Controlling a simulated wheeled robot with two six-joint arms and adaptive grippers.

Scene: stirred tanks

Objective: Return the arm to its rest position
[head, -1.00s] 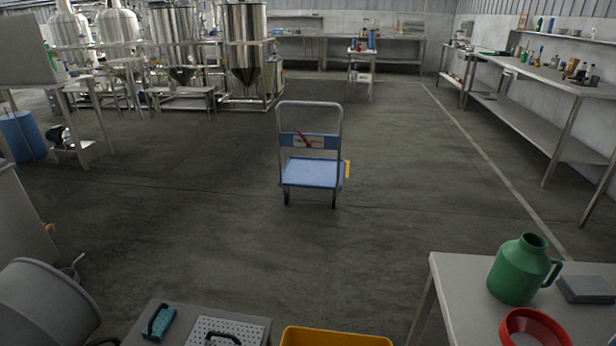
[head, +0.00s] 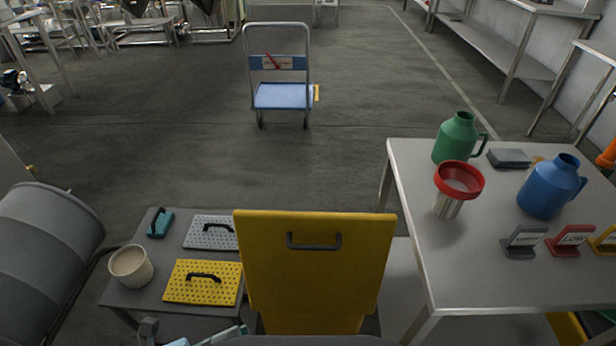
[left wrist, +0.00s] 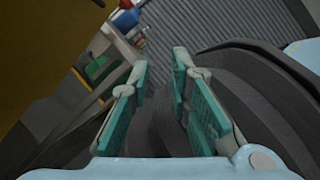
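My left gripper (left wrist: 161,60) shows in the left wrist view. Its two fingers with teal pads stand apart, with nothing between them. A dark, curved surface lies close beside the right finger in that view. In the head view only small pale-blue and grey pieces, likely of my left arm, show at the bottom edge, left of the middle. The left fingertips cannot be made out there. My right arm and gripper are in neither view.
A yellow upright panel (head: 314,280) with a dark handle stands close in front. A low grey table (head: 131,292) holds a beige pot (head: 131,266) and perforated plates. A grey drum (head: 42,255) is far left. The right table (head: 480,285) holds jugs and a red funnel. Floor beyond is clear around a blue trolley (head: 283,97).

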